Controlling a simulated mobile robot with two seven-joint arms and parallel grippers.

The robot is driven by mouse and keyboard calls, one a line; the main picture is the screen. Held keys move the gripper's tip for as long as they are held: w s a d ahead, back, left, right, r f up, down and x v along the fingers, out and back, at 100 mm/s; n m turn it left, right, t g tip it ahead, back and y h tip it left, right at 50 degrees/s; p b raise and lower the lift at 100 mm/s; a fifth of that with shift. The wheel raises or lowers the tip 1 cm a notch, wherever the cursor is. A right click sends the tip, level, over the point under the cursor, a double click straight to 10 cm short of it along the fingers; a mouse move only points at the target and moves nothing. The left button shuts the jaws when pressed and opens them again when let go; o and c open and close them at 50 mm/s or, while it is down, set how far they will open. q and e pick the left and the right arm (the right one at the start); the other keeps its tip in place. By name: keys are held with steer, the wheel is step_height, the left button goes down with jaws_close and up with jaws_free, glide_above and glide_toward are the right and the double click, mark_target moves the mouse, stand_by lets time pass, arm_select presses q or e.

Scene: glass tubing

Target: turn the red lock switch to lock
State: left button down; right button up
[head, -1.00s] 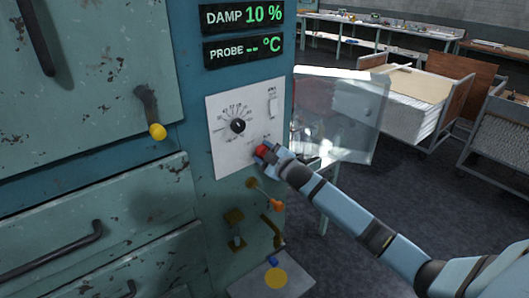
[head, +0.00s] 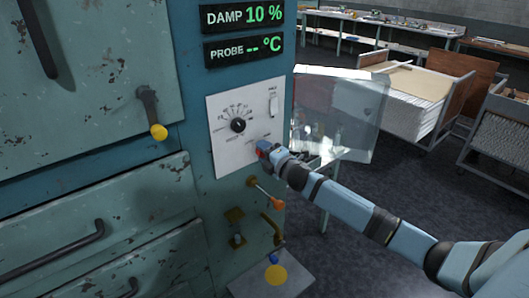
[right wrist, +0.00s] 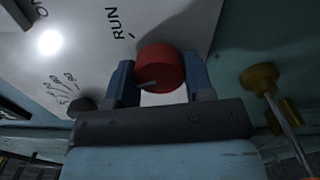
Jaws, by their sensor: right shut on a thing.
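The red lock switch (right wrist: 160,66) is a round red knob on the white control plate (head: 231,158). It sits low on the plate, and in the head view my fingers mostly cover it. My right gripper (right wrist: 160,82) is shut on the red switch, one blue finger on each side of it. In the head view the gripper (head: 265,150) reaches it from the lower right. A pale pointer line on the knob runs to the lower left in the wrist view. The word RUN with a tick stands above left of the knob; no lock label is readable. My left gripper is not in view.
An orange-tipped lever (head: 277,202) and brass fittings (head: 234,216) are below. A clear panel (head: 345,115) stands out to the right. Open floor lies beyond my right arm.

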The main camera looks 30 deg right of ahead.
steer(key=n, duration=0.4)
steer(key=shift+n, duration=0.4)
steer(key=shift+f, duration=0.1)
stand_by(0.3)
steer(key=o, duration=0.9)
steer(key=shift+o, duration=0.2)
steer(key=s+d+b, duration=0.1)
steer(key=s+b, duration=0.1)
steer(key=s, duration=1.1)
steer(key=shift+s, duration=0.4)
